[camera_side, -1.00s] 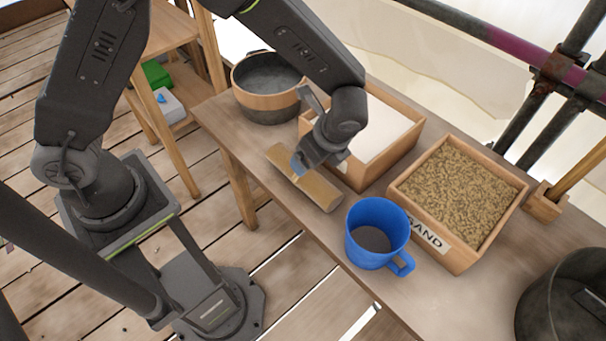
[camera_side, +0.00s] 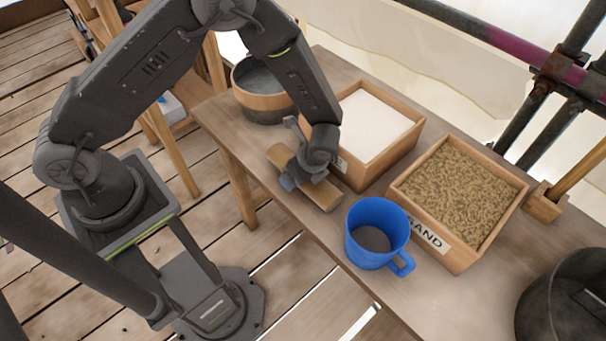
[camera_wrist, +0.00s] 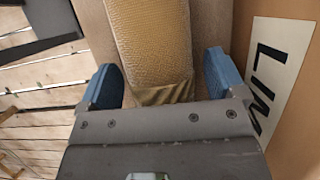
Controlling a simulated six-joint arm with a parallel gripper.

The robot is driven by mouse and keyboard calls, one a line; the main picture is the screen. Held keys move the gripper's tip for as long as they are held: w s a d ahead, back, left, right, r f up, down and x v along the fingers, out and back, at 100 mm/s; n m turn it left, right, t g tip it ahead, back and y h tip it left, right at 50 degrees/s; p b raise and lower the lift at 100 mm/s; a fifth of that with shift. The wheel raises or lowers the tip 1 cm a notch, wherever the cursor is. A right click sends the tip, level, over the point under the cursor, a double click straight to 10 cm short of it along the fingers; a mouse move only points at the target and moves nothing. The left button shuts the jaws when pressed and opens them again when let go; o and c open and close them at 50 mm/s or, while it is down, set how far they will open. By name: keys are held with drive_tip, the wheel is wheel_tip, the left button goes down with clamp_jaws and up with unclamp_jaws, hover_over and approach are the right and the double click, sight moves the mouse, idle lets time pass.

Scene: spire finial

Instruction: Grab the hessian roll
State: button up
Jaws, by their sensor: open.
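The tan hessian roll (camera_side: 323,193) lies on the wooden bench near its front edge, left of the blue mug. My gripper (camera_side: 300,181) is low over the roll, and part of the roll is hidden behind it in the side view. In the wrist view the roll (camera_wrist: 150,42) shows its woven texture and runs away from me between the two blue fingertips. My gripper (camera_wrist: 160,80) is open, one finger on each side of the roll, with a visible gap at each side. Whether the fingers reach down beside the roll is hard to tell.
A wooden box of white powder (camera_side: 372,125) stands close behind the roll; its label (camera_wrist: 280,62) is right of the gripper. A blue mug (camera_side: 376,234) stands to the right, beside a box of sand (camera_side: 458,192). A dark pot (camera_side: 262,90) stands behind left.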

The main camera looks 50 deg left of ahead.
drive_tip(key=shift+a+f, duration=0.1)
drive_tip(key=shift+f, duration=0.05)
drive_tip(key=c, duration=1.2)
